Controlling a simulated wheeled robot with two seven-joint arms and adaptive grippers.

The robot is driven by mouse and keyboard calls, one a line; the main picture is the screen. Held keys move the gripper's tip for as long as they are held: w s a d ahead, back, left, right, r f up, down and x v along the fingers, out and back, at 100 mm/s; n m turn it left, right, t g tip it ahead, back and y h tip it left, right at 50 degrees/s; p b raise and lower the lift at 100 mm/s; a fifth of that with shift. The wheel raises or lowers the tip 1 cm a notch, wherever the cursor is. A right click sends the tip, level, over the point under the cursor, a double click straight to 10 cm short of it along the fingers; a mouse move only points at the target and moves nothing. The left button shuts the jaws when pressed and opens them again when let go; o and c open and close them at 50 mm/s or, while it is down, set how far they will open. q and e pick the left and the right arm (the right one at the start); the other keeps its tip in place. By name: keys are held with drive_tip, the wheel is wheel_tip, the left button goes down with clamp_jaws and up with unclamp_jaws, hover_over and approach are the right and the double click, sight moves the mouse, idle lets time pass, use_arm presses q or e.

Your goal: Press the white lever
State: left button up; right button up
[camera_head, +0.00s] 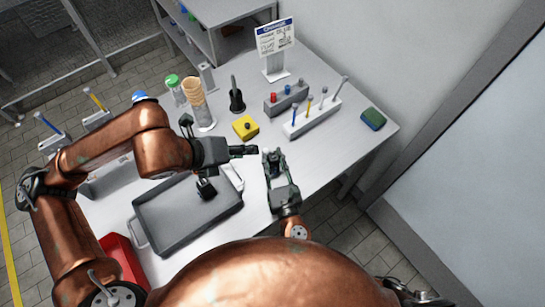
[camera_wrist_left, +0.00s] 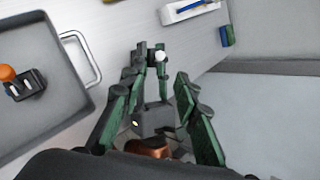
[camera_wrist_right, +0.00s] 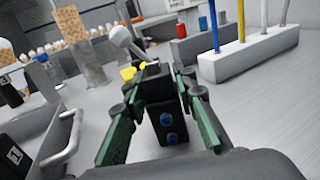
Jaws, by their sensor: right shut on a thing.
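The white lever (camera_wrist_right: 120,36) is a white stick with a round knob. It rises from a small black switch box (camera_wrist_right: 160,95) with blue round parts on its face. My right gripper (camera_head: 273,160) is shut on this box, which it holds between its fingers near the right side of the table; it also shows in the right wrist view (camera_wrist_right: 155,115). The white knob (camera_wrist_left: 157,55) shows between the right fingers in the left wrist view. My left gripper (camera_head: 250,151) is open and empty, just left of the right gripper; its spread fingers show in the left wrist view (camera_wrist_left: 160,105).
A grey tray (camera_head: 160,235) holds another black switch with an orange knob (camera_wrist_left: 7,73). A yellow block (camera_head: 246,127), a pen holder (camera_head: 312,118), a green-blue sponge (camera_head: 373,119) and a sign (camera_head: 275,37) stand farther back. The tabletop right of the grippers is clear.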

use_arm(q)
drive_tip(key=shift+s+f, duration=0.2)
drive_tip(key=shift+f, duration=0.05)
drive_tip(key=c, duration=0.3)
drive_tip(key=s+f+m+g+h, duration=0.1)
drive_tip(key=s+f+m, duration=0.1)
drive_tip(key=s+f+m+g+h, duration=0.1)
drive_tip(key=s+f+m+h, duration=0.1)
drive_tip(key=s+m, duration=0.1)
drive_tip(key=shift+s+d+f+g+h, duration=0.1)
drive_tip(key=shift+s+g+h, duration=0.05)
drive_tip(key=shift+g+h, duration=0.2)
clamp_jaws()
drive_tip(key=a+f+m+t+h, duration=0.2)
drive_tip(key=a+m+t, duration=0.2)
drive_tip(key=a, duration=0.4)
drive_tip(key=shift+w+a+f+t, duration=0.2)
drive_tip(key=shift+w+f+t, duration=0.15)
drive_tip(key=shift+w+t, duration=0.1)
